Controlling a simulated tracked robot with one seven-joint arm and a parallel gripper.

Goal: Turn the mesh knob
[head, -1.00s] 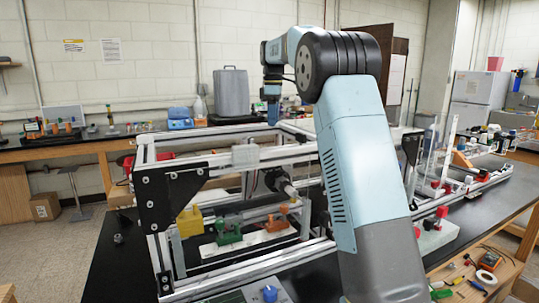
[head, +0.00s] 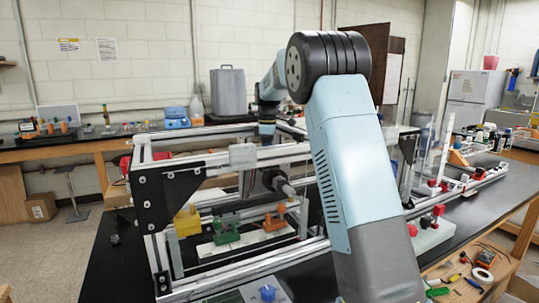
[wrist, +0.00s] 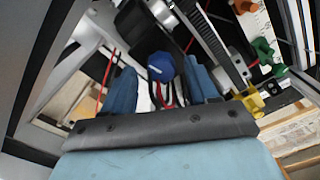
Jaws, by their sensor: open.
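A blue knob (head: 268,293) stands on a grey panel at the bottom edge of the head view. In the wrist view a blue knob (wrist: 160,66) shows between the fingers of my gripper (wrist: 161,78). I cannot tell whether these are one knob, and no label names the mesh knob. The two blue fingers are apart, one on each side of the knob, with no clear contact. In the head view my arm reaches over to the far side of the extrusion frame (head: 165,205), and the fingers are hidden there.
Yellow (head: 188,221), green (head: 226,234) and orange (head: 275,222) parts sit inside the frame by a white strip. A black toothed rack (wrist: 205,38) and red wires are close to the fingers in the wrist view. Loose tools lie at the lower right.

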